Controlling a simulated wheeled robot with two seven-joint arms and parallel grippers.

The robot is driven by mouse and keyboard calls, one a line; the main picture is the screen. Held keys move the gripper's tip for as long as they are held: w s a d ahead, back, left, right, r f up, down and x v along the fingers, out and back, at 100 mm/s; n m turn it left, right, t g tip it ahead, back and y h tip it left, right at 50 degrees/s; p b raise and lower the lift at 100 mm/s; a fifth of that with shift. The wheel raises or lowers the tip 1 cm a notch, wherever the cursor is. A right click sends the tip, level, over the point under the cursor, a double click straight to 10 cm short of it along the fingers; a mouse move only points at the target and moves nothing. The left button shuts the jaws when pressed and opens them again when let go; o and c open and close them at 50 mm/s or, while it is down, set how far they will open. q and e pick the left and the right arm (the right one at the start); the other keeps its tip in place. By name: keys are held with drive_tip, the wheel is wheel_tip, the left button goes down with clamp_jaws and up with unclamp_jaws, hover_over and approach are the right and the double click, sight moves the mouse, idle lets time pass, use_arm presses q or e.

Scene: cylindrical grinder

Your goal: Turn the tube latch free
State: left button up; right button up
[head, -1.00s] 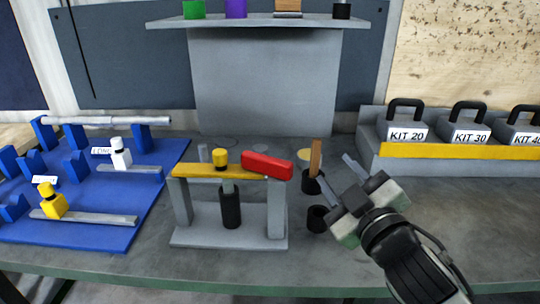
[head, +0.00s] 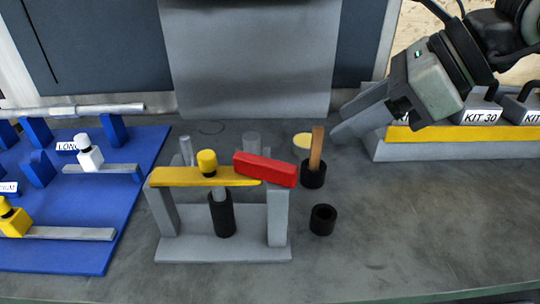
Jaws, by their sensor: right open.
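The tube latch appears as a yellow bar (head: 184,177) across the top of a grey stand (head: 225,249), with a red block-shaped handle (head: 264,169) at its right end. A yellow knob (head: 207,162) stands on the bar. A black tube (head: 221,215) is upright under the bar, between the stand's posts. My right gripper (head: 354,118) is open and empty, to the right of the stand and above the table, in front of the kit rack. It is apart from the red handle. My left gripper is not in view.
Right of the stand are a black holder (head: 313,175) with a wooden stick and an empty black ring (head: 323,220). A blue board (head: 85,225) with fixtures lies left. A kit rack (head: 450,148) stands right. The table's right front is clear.

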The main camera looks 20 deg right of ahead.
sight(274, 163)
drive_tip(key=p+x, duration=0.1)
drive_tip(key=x, duration=1.4)
drive_tip(key=shift+s+a+p, duration=0.2)
drive_tip(key=shift+p, duration=0.2)
clamp_jaws()
